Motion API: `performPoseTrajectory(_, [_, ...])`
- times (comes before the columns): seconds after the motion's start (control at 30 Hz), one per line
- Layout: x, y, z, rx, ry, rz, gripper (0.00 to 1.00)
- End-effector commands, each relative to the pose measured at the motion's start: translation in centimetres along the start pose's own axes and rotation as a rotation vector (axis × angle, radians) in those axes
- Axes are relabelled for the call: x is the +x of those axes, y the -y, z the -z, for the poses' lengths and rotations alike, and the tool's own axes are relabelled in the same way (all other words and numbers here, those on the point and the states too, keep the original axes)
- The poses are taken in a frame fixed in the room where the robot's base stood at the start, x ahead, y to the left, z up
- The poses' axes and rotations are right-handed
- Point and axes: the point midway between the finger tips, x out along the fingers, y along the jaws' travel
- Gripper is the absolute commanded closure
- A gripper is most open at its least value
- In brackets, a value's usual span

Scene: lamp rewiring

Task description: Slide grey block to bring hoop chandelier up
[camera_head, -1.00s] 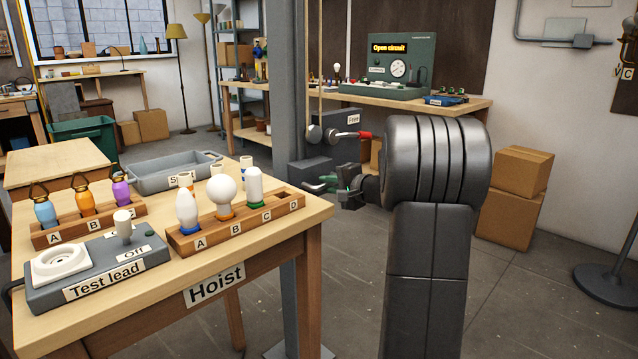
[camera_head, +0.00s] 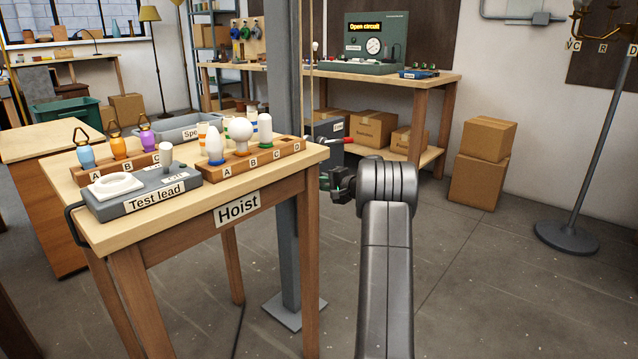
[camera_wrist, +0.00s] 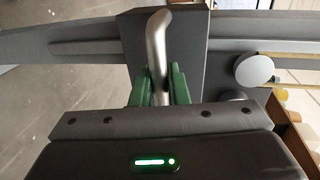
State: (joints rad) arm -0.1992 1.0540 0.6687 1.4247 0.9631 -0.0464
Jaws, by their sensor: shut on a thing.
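In the wrist view my gripper (camera_wrist: 158,90) is shut on a bent metal handle (camera_wrist: 157,40). The handle stands out from a grey block (camera_wrist: 190,45), which sits on a long grey post (camera_wrist: 70,48). In the head view my gripper (camera_head: 335,183) is beside that upright post (camera_head: 286,220), just right of the hoist table's corner and below its top.
Cardboard boxes (camera_head: 478,165) and a lamp stand (camera_head: 567,237) are at the right. The floor between is clear.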

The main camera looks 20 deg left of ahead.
Motion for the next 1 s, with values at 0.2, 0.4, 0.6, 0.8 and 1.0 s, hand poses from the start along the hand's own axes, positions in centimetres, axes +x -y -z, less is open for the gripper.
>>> performPoseTrajectory(0.2, [0.1, -0.6, 0.2, 0.002, 0.0, -0.005, 1.0])
performPoseTrajectory(0.4, [0.1, -0.8, 0.2, 0.003, 0.001, -0.008, 1.0])
performPoseTrajectory(0.6, [0.1, -0.7, 0.2, 0.003, 0.0, -0.006, 0.68])
performPoseTrajectory(0.8, [0.0, -0.5, 0.2, 0.002, 0.0, -0.004, 0.68])
performPoseTrajectory(1.0, [-2.2, -0.2, 0.3, 0.003, -0.002, -0.004, 0.68])
